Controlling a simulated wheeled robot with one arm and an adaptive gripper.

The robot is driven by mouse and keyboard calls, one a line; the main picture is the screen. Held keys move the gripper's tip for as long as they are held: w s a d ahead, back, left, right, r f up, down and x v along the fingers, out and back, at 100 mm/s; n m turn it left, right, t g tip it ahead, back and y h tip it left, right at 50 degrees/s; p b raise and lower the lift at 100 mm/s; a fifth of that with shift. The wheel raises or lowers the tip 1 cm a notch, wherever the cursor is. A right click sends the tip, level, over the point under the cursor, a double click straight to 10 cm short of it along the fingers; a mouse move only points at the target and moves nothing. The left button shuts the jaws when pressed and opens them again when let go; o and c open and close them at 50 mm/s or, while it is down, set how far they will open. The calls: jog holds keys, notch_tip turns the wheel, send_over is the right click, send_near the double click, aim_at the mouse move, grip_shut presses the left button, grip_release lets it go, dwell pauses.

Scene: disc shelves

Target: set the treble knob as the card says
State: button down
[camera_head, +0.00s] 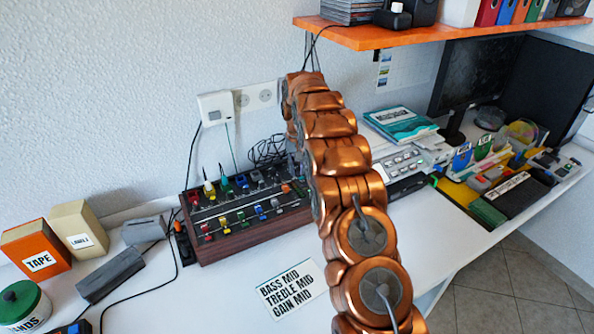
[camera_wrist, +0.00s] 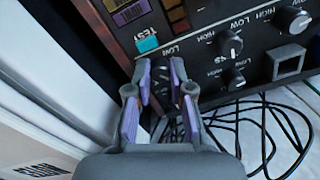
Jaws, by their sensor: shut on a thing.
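The card (camera_head: 291,290) lies on the white desk in the head view and reads BASS MID, TREBLE MID, GAIN MID. My gripper (camera_wrist: 162,76) shows in the wrist view at a dark panel (camera_wrist: 195,52), its purple-padded fingers closed around a dark knob (camera_wrist: 163,101), mostly hidden between them. A LOW mark shows just above the fingers. I cannot read which knob this is or where its pointer stands. Other knobs sit to the right: one upper (camera_wrist: 230,45), one lower (camera_wrist: 235,80) and a silver one (camera_wrist: 292,20). In the head view my arm hides the gripper.
A teal TEST button (camera_wrist: 147,44) is close to the fingertips. Loose black cables (camera_wrist: 262,128) lie by the panel. A mixer (camera_head: 245,215) stands left of my arm, and a grey device (camera_head: 405,163) stands right. An orange shelf (camera_head: 400,36) hangs above.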

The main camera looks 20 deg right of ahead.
aim_at(297, 169)
jog(key=shift+m, duration=0.6)
jog(key=c, duration=1)
grip_release()
jog(key=shift+c, duration=0.2)
notch_tip(297, 169, up, 12)
